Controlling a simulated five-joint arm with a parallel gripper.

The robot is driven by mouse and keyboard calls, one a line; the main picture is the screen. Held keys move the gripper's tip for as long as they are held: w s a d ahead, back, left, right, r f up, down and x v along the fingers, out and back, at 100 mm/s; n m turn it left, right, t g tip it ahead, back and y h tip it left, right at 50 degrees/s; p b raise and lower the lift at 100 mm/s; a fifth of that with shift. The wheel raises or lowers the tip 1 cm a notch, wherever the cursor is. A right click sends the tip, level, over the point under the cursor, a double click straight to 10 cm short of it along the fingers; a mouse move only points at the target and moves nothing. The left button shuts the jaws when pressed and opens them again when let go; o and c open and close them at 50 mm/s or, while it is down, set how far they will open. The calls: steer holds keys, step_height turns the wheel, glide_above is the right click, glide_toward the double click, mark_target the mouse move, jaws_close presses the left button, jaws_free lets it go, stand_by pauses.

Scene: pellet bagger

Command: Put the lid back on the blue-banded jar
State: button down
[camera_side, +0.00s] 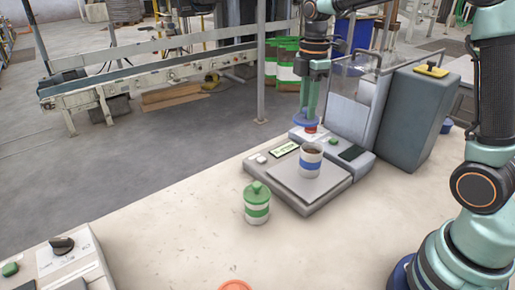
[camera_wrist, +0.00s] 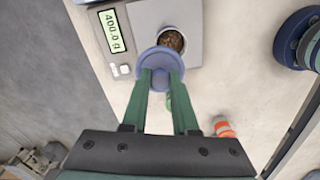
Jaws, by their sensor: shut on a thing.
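The blue-banded jar (camera_side: 311,168) stands upright and open on the scale's plate. Brown contents show in its mouth in the wrist view (camera_wrist: 173,39). My gripper (camera_side: 308,108) is shut on a blue lid (camera_side: 306,121), held roughly level. In the side view the lid appears above the jar and apart from it. In the wrist view the lid (camera_wrist: 160,61) between my fingertips (camera_wrist: 162,77) covers the near edge of the jar's mouth; the jar's band is hidden there.
The scale (camera_side: 324,193) reads 400.0 g on its display (camera_wrist: 117,31). A green-lidded jar (camera_side: 257,205) stands on the table in front of it. An orange-topped jar (camera_wrist: 222,127) stands nearer. A grey machine (camera_side: 405,115) is behind right. The table's left-centre (camera_side: 180,235) is clear.

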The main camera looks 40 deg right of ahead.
steer(key=shift+s+d+f, duration=0.15)
steer(key=shift+s+d, duration=0.15)
steer(key=shift+s, duration=0.25)
steer(key=shift+s+d+f, duration=0.15)
steer(key=shift+s+d, duration=0.15)
steer(key=shift+s, duration=0.25)
step_height(320, 180, down, 6)
steer(key=shift+f, duration=0.15)
steer(key=shift+f, duration=0.2)
stand_by(1.5)
steer(key=c, duration=0.6)
jaws_free()
steer(key=o, duration=0.5)
steer(key=shift+r, duration=3.55)
